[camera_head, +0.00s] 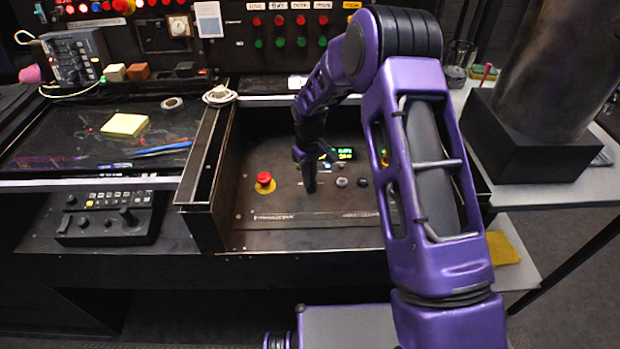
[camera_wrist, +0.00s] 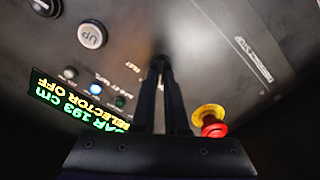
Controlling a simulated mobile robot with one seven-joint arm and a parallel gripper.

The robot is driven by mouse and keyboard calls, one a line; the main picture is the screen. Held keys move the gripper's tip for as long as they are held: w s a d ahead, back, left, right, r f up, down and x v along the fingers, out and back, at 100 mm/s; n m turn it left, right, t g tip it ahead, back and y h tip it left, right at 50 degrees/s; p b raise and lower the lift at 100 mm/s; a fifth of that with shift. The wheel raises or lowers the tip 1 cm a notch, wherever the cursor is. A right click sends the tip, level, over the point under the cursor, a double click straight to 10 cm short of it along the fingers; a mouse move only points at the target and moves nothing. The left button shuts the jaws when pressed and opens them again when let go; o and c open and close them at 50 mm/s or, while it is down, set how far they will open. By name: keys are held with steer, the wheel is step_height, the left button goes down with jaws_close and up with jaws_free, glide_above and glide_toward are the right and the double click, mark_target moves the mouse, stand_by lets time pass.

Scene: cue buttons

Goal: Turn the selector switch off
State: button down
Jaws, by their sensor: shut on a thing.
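My gripper (camera_head: 310,188) points down at the sunken metal panel (camera_head: 285,232), right of a red emergency button. In the wrist view its two dark fingers (camera_wrist: 160,66) are close together, with their tips at the panel, shut on the selector switch. The switch itself is almost wholly hidden by the fingertips, so its knob angle cannot be seen. The display also shows in the head view (camera_head: 345,154), too small to read well.
The red emergency button (camera_head: 264,179) on its yellow ring stands close to the left of my gripper; it also shows in the wrist view (camera_wrist: 213,124). Raised walls (camera_head: 205,165) border the panel.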

steer(key=shift+n, duration=1.1)
steer(key=c, duration=0.9)
jaws_free()
steer(key=shift+c, duration=0.2)
step_height(320, 180, up, 18)
steer(key=p, duration=0.2)
steer(key=shift+f, duration=0.2)
steer(key=shift+f, duration=0.1)
